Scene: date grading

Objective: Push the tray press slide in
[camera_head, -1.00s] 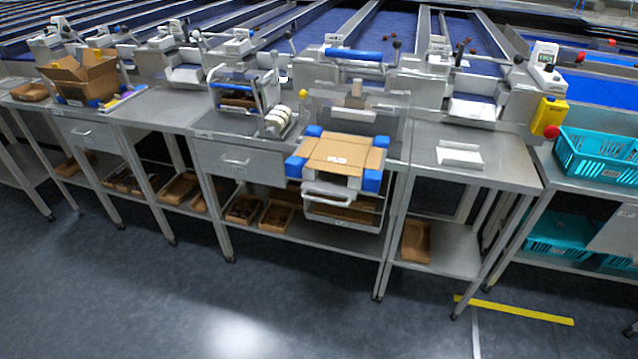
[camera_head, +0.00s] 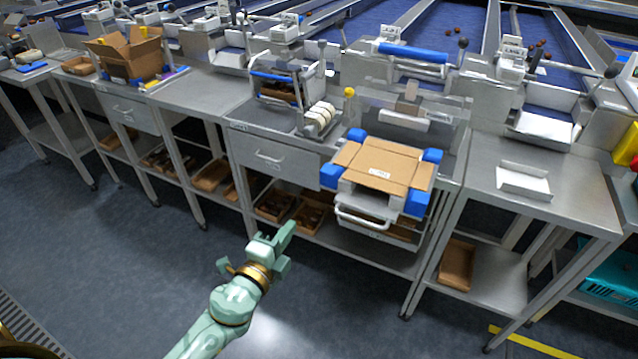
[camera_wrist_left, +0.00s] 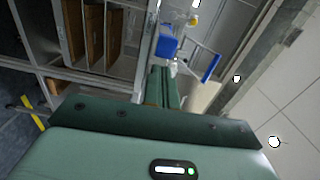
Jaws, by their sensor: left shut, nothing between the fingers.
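The tray press slide (camera_head: 366,201) sticks out from the front of the bench, with blue corner blocks and a white bar handle (camera_head: 362,217) at its front. A flat brown cardboard tray blank (camera_head: 380,166) lies on it. My left gripper (camera_head: 285,238) is shut and empty, in front of the bench, left of and below the slide handle, apart from it. In the left wrist view the shut fingers (camera_wrist_left: 162,88) point toward a blue block (camera_wrist_left: 167,47). My right gripper is not in view.
A drawer (camera_head: 265,156) with a handle is left of the slide. Lower shelves hold brown boxes (camera_head: 457,264). A white folded piece (camera_head: 523,181) lies on the right bench. The floor in front (camera_head: 340,310) is clear.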

